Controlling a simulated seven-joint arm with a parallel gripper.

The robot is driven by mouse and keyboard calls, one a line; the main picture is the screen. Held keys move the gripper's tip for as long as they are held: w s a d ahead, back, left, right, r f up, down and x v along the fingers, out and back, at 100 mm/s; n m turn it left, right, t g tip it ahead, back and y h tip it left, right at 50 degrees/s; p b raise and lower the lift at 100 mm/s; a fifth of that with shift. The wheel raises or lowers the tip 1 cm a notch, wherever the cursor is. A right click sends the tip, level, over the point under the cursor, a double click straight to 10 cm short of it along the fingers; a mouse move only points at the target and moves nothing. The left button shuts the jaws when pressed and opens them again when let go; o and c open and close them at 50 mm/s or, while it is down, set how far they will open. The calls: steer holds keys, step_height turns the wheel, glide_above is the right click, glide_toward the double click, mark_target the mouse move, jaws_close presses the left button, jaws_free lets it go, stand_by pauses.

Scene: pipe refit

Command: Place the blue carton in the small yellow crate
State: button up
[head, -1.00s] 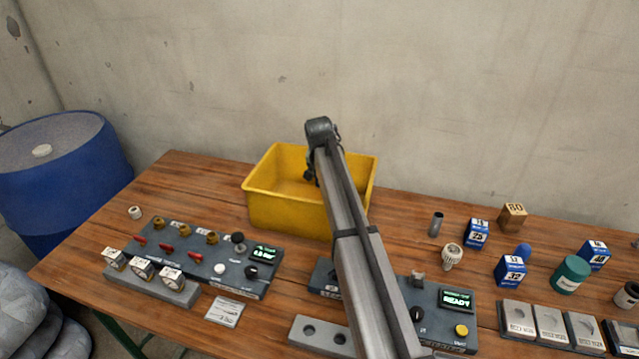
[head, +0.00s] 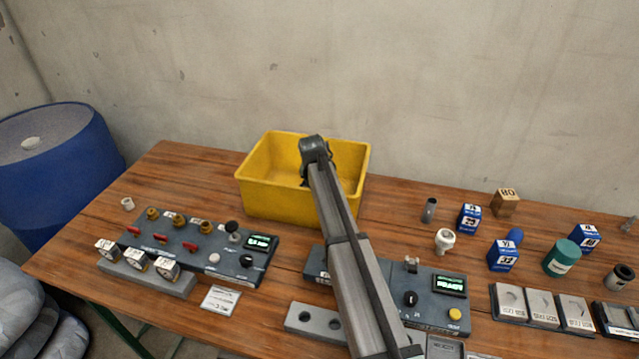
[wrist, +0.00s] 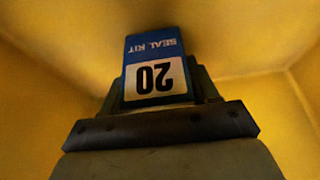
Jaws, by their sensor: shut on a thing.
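The small yellow crate (head: 270,205) stands at the back of the table, left of centre. My arm reaches over its front wall, with the wrist inside the rim in the head view. In the wrist view my gripper (wrist: 160,92) is shut on the blue carton (wrist: 153,65), which has a white label reading "SEAL KIT" and 20. Yellow crate walls (wrist: 55,75) surround the carton in that view. The carton is hidden in the head view. I cannot tell whether it touches the crate floor.
Other blue cartons marked with numbers (head: 468,219), (head: 502,256), (head: 585,238) stand at the right. A gauge panel (head: 200,245) lies in front of the crate, and a second panel (head: 435,295) is at right. A brown block (head: 505,203) stands near the back.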

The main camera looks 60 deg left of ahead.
steer(key=shift+f, duration=0.1)
steer(key=o, duration=1.1)
steer(key=shift+c, duration=0.2)
steer(key=r, duration=1)
steer(key=shift+s+d, duration=0.4)
